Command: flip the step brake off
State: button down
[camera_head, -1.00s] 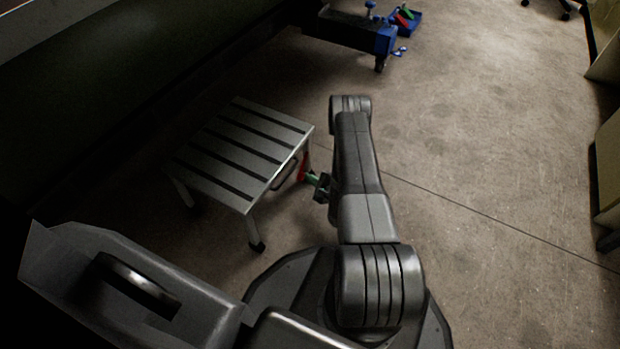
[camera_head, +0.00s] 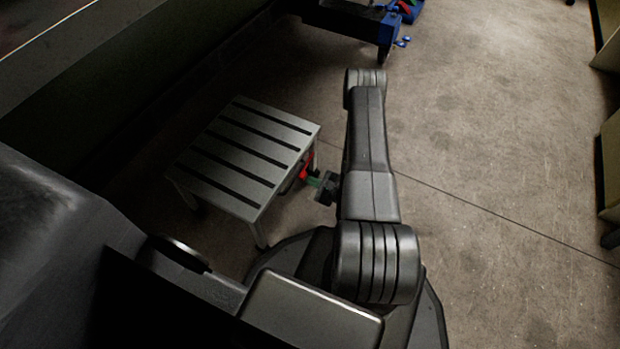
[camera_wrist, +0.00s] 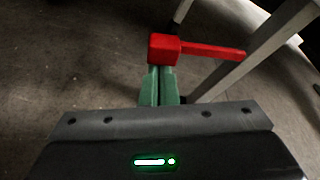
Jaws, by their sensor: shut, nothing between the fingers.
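The step (camera_head: 235,150) is a low grey stool with black strips on its top, left of my arm in the head view. The red brake lever (camera_head: 306,168) is at its right side, near a leg. In the wrist view the lever (camera_wrist: 205,49) has a block at its left end and a bar reaching right toward a pale leg. My gripper (camera_head: 315,181) has green fingers, shut and empty, at the lever. In the wrist view the fingertips (camera_wrist: 161,70) meet the lower edge of the red block. I cannot tell whether they touch it.
A dark wall-like surface runs along the left. Pale cabinets (camera_head: 608,165) stand at the right edge. The concrete floor (camera_head: 490,160) right of my arm is clear.

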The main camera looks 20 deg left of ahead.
jog(key=shift+s+r, duration=0.15)
jog(key=shift+r, duration=0.35)
jog(key=shift+s+r, duration=0.15)
jog(key=shift+r, duration=0.35)
jog(key=shift+a+r, duration=0.1)
jog(key=shift+r, duration=0.1)
